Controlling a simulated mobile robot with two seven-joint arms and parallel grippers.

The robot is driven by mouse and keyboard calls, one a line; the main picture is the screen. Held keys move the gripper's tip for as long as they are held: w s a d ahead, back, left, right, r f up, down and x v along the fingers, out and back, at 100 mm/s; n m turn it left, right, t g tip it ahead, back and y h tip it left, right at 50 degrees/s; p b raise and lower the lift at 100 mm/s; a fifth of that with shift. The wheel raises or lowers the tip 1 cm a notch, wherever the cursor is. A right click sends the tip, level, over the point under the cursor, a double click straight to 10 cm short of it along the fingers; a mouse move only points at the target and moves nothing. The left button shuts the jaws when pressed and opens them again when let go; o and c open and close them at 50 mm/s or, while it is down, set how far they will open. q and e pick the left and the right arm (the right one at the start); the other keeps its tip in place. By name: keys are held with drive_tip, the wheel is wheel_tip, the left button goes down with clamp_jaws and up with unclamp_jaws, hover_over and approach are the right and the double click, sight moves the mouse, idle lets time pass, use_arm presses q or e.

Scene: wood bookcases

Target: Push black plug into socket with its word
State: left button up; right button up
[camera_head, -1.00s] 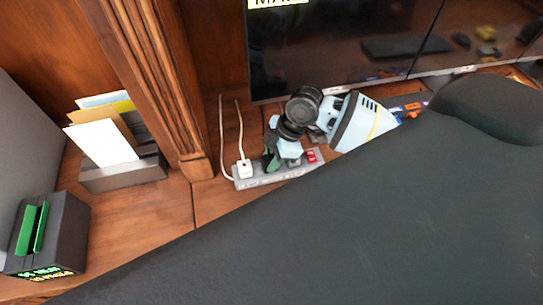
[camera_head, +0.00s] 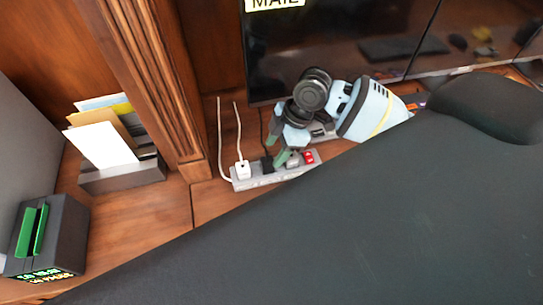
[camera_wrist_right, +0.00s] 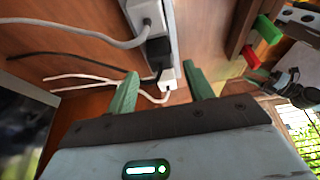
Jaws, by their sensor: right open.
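The grey power strip (camera_head: 272,177) lies on the wood surface; it also shows in the right wrist view (camera_wrist_right: 157,52). The small black plug (camera_head: 267,164) stands at the strip, right of a white plug (camera_head: 243,170); its dark cord runs up behind. I cannot tell how deep it sits, and the socket words are too small to read. My right gripper (camera_head: 277,150) is open, its green fingers just above and beside the black plug. In the wrist view the open fingers (camera_wrist_right: 163,74) straddle the strip's near end, with nothing clearly held. My left gripper is out of view.
A red switch (camera_head: 309,157) sits at the strip's right end. A wood post (camera_head: 160,80) rises to the left, with a letter holder (camera_head: 122,174) beyond it. A dark screen (camera_head: 340,45) stands behind. A large dark surface (camera_head: 330,230) fills the front.

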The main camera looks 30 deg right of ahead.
drive_tip(key=v, duration=0.7)
idle(0.5)
